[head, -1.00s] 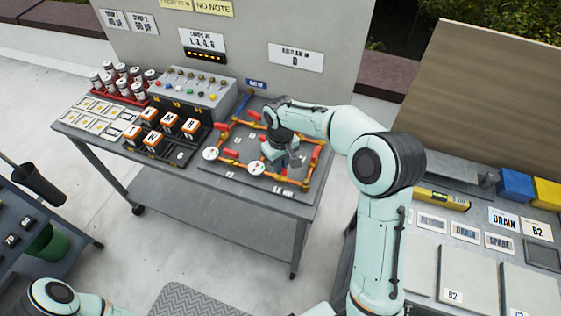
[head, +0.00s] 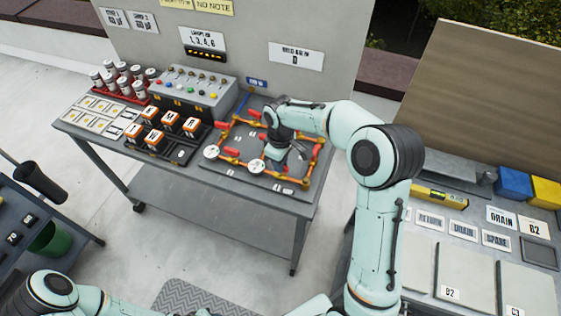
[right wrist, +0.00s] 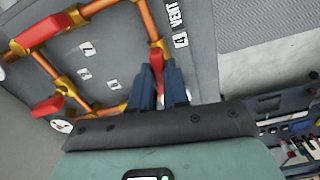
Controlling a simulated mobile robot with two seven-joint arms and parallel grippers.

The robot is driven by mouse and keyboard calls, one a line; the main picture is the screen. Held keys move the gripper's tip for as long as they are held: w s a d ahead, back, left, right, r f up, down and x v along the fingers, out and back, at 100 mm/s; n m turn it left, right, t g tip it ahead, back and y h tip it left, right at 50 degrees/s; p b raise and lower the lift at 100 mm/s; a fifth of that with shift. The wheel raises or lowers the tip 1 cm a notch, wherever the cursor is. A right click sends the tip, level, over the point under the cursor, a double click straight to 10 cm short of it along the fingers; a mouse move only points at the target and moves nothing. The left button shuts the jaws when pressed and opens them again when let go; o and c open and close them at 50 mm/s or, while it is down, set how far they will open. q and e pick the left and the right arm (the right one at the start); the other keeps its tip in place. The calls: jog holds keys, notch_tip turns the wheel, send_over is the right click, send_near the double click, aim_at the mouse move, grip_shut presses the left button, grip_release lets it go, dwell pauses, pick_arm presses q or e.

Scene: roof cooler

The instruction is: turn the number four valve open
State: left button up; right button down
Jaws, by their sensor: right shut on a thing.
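The pipe board (head: 215,172) holds a loop of orange pipes with brass fittings, several red valve handles and two round gauges (head: 256,166). My right gripper (head: 297,153) is over its right part. In the right wrist view its two blue fingers (right wrist: 160,85) are shut on a red valve handle (right wrist: 156,58) at a brass fitting. A tag that looks like a 4 (right wrist: 181,40) lies beside that handle, next to a VENT label (right wrist: 175,15). Two other red handles (right wrist: 42,32) (right wrist: 48,106) are apart from the gripper. My left gripper is out of view.
Left of the board stand a control box (head: 195,90) with coloured buttons, orange blocks (head: 172,122) and a red rack of cans (head: 122,95). A second bench with labels and a yellow level (head: 438,196) is at right. A grey panel (head: 265,35) stands behind.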

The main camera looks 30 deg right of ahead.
jog(key=c, duration=1.1)
grip_release()
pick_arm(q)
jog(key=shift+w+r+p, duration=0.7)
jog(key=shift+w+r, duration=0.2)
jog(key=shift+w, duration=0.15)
pick_arm(e)
notch_tip(320, 180, up, 13)
jog(key=shift+r, duration=0.2)
